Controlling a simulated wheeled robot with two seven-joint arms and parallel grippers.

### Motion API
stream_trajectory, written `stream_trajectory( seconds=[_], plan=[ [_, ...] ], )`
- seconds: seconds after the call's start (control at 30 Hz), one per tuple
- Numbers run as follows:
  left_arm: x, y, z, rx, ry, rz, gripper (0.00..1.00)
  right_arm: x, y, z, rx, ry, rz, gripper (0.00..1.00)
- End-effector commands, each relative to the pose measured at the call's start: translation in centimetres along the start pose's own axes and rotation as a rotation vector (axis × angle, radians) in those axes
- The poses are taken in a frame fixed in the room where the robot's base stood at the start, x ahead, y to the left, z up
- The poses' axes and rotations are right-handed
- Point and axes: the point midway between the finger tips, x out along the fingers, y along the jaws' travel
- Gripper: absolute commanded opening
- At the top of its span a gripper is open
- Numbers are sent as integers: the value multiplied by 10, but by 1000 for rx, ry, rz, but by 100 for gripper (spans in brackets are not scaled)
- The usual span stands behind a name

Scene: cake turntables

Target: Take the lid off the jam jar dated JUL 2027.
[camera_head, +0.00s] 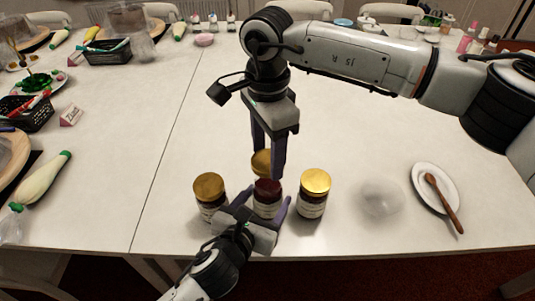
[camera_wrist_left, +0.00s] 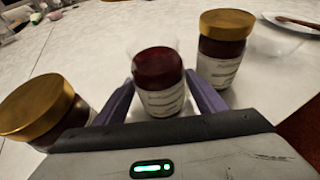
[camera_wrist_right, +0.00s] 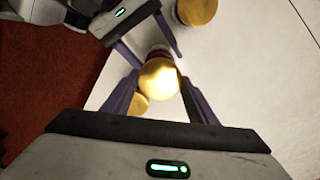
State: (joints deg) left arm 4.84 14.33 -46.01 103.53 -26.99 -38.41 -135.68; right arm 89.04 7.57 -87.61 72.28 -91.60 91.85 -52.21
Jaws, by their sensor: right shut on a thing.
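A jam jar with a dark red, lidless top (camera_head: 267,188) stands upright in the middle of the jars; it also shows in the left wrist view (camera_wrist_left: 160,85). My left gripper (camera_head: 268,203) has a finger on each side of this jar; whether they touch it is unclear. My right gripper (camera_head: 268,165) points down above it, shut on a gold lid (camera_wrist_right: 160,78). The lid seems apart from the jar below. Gold-lidded jars stand left (camera_head: 210,188) and right (camera_head: 314,185) of it. Label dates are too small to read.
A white plate (camera_head: 424,172) with a wooden spoon (camera_head: 442,200) lies at the right, beside a clear, blurry rounded object (camera_head: 381,198). Piping bags, black baskets and cakes crowd the left side. The table middle behind the jars is clear.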

Motion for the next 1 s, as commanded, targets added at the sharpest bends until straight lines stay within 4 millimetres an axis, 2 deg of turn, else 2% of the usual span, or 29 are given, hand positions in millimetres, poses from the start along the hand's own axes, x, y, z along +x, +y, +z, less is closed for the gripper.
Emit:
stream_trajectory(
  seconds=[0.33, 0.47, 0.8, 1.0],
  plan=[
    [-1, 0, 0, 0, 0, 0, 75, 0, 0, 0, 0, 0, 0, 26],
    [-11, 0, 0, 1, 0, -1, 75, -2, 0, 0, 0, 0, 0, 26],
    [-80, 0, 0, 1, 2, -2, 75, -8, 0, 0, 0, 0, 0, 26],
    [-110, 0, -1, 0, 1, -1, 75, -9, 0, 0, 0, 0, 0, 26]
  ],
)
